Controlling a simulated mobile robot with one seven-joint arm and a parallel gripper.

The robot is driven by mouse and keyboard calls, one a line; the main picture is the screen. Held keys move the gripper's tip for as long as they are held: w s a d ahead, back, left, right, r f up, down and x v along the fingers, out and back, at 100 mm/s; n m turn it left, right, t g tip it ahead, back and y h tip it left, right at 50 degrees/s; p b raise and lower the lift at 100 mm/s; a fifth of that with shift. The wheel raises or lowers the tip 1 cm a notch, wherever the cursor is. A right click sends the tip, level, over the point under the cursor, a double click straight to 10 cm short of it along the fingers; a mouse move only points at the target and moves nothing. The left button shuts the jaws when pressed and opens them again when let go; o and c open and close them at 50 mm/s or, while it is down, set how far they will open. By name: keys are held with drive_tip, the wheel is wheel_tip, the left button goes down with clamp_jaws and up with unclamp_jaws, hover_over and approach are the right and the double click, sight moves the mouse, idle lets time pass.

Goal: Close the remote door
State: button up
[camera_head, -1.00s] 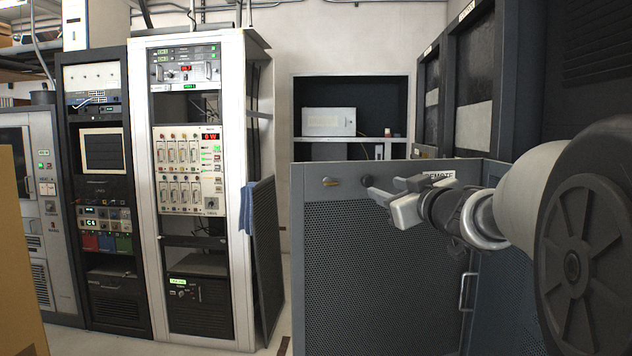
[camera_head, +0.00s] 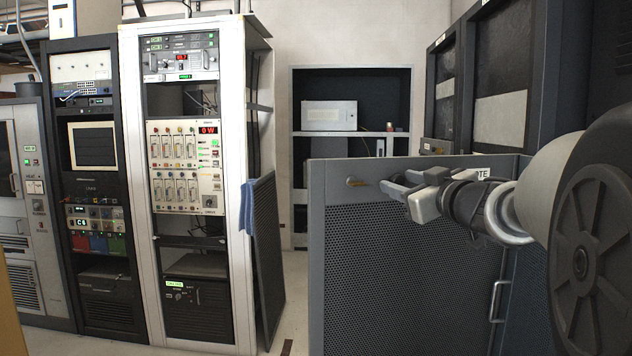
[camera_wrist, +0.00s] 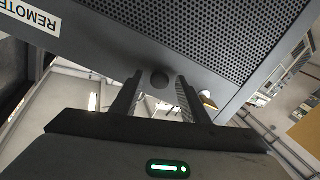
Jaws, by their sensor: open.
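The remote door (camera_head: 395,270) is a grey panel with a perforated mesh, standing open into the room, with a bar handle (camera_head: 499,301) low on its right.
A white-framed rack (camera_head: 240,200) with a blue cloth stands to the left, with a leaning mesh panel (camera_head: 266,255) beside it. Dark racks (camera_head: 490,85) line the right side. Some open floor (camera_head: 290,320) shows between the leaning panel and the door.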

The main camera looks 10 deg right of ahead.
clamp_jaws()
